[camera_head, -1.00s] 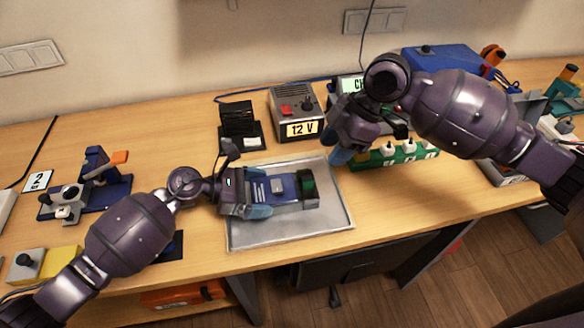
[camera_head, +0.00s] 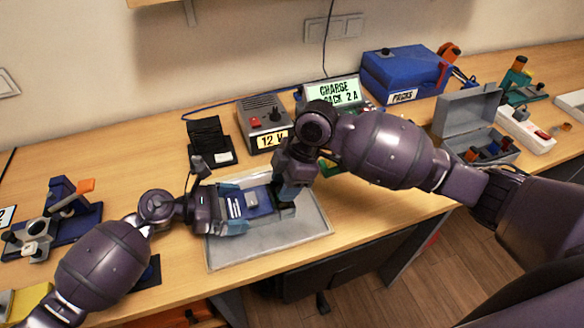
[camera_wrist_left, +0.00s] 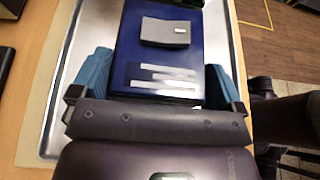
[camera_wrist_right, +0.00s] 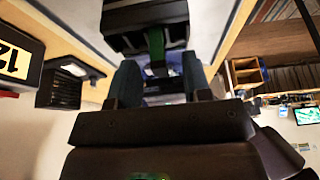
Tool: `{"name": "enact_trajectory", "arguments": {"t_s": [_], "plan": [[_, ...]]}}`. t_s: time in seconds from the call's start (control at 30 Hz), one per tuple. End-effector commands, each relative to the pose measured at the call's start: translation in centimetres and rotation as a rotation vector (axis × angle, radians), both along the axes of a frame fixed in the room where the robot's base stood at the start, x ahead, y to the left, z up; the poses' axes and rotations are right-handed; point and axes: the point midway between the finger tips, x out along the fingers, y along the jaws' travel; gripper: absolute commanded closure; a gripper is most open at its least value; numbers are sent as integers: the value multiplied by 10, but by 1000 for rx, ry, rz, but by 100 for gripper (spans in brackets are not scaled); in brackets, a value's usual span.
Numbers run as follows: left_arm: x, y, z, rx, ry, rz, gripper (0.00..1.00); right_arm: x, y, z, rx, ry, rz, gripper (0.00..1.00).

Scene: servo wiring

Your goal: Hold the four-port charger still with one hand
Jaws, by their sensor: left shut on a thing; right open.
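The charger with a lit sign reading "CHARGE PACK 2 A" (camera_head: 336,93) stands at the back of the bench. A green strip (camera_head: 324,165) in front of it is mostly hidden by my right arm. My left gripper (camera_head: 229,209) is shut on a blue flat box (camera_head: 250,204) on the metal tray; in the left wrist view its teal fingers flank the blue box (camera_wrist_left: 170,70). My right gripper (camera_head: 290,190) is open at the right end of that box, over a dark block. The right wrist view shows the dark block (camera_wrist_right: 145,20) with a green part just beyond the fingertips; contact is unclear.
The tray (camera_head: 300,237) has bare room at its front. A 12 V supply (camera_head: 262,118) and a black stand (camera_head: 209,138) are behind it. A blue PACKS case (camera_head: 405,75) and an open grey box (camera_head: 470,110) stand at the right. A blue fixture (camera_head: 70,215) is at the left.

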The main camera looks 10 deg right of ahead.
Motion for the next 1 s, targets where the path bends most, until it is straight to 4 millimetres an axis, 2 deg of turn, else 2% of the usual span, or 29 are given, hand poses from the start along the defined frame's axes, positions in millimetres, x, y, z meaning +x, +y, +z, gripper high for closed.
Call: {"name": "enact_trajectory", "arguments": {"t_s": [0.2,0.53,0.83,0.87,0.9,1.0], "plan": [[0,0,1,-1,0,0,39,0,7,-15,1,0,1,55],[0,0,1,-1,0,0,39,0,7,-17,0,-1,1,55],[0,0,1,-1,0,0,39,0,7,-17,0,0,1,100],[0,0,1,-1,0,0,39,0,7,-17,0,0,1,100],[0,0,1,-1,0,0,39,0,7,-17,0,0,1,87],[0,0,1,-1,0,0,39,0,7,-17,0,0,1,100]]}}
